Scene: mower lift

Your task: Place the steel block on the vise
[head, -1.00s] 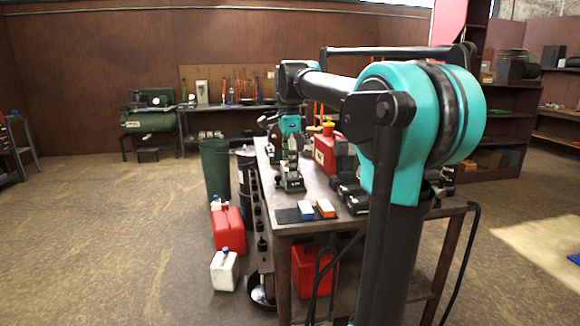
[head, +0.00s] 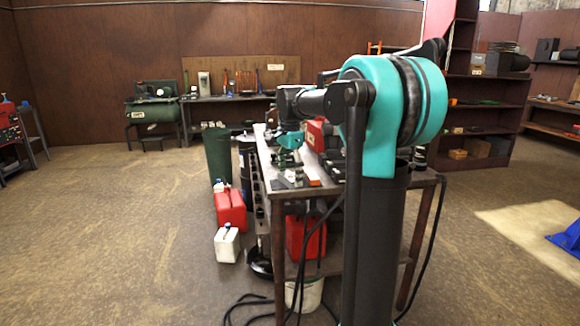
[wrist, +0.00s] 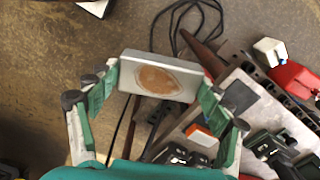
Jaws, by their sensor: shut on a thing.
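My gripper (wrist: 160,82) is shut on the steel block (wrist: 135,71) in the wrist view, with a green finger at each end of it. The block is a flat grey slab with an orange-brown oval patch on its face. It is held clear of the bench, and floor shows behind it. A dark green and black fixture (wrist: 266,145) on the bench, right of the gripper, may be the vise; I cannot tell for sure. In the head view the teal end of my arm shows over the bench, but the block cannot be made out.
The workbench (wrist: 272,103) carries a white-and-orange item (wrist: 199,131) and dark parts. A red can (head: 231,210) and white jug (head: 227,243) stand on the floor left of it. Black cable (head: 245,306) lies by the bench's near end. The left floor is open.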

